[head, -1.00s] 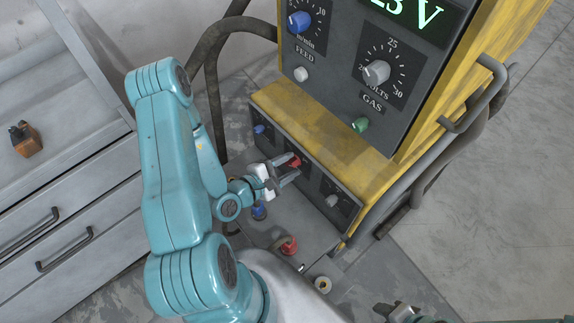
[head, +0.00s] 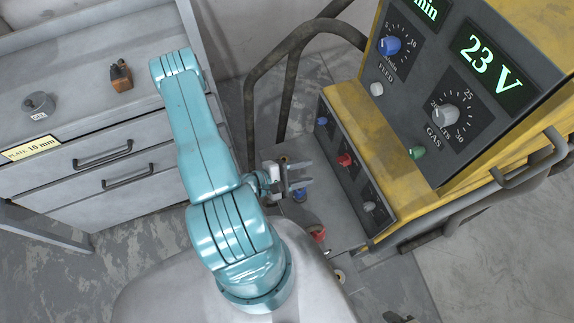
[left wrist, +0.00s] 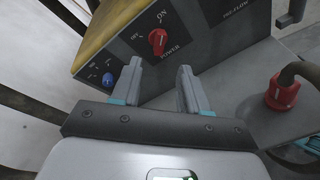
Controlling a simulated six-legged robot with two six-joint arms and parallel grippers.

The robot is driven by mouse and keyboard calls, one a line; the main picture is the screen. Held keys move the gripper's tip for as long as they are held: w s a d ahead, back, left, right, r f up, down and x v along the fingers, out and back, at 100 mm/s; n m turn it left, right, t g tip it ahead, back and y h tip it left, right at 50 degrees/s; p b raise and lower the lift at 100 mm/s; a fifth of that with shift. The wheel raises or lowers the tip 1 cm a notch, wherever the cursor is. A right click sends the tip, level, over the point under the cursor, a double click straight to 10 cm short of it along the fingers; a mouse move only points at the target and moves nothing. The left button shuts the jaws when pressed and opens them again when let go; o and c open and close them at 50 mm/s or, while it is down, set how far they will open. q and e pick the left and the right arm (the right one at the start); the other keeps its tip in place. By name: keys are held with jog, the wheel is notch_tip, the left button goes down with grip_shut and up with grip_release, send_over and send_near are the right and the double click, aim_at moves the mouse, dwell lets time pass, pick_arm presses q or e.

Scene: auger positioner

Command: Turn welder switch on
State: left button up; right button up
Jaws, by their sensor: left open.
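The welder (head: 352,100) is a yellow and grey machine at the right of the head view. Its red power switch (head: 344,160) is on the low front panel. In the left wrist view the red knob (left wrist: 158,41) sits between the ON and OFF labels, above POWER; its white mark looks roughly upright, towards ON. My left gripper (head: 309,173) is open and empty, left of the panel and apart from the knob. In the left wrist view its fingers (left wrist: 160,70) point at the panel, just below the knob. Part of my right gripper (head: 398,317) shows at the bottom edge.
A blue knob (head: 322,121) and a grey knob (head: 369,207) flank the switch. A red plug (left wrist: 282,92) with a cable stands on the ledge below. A grey drawer cabinet (head: 60,110) stands at the left.

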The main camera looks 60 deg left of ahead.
pick_arm(q)
jog(key=v, duration=0.5)
jog(key=shift+w, duration=0.1)
dwell(0.3)
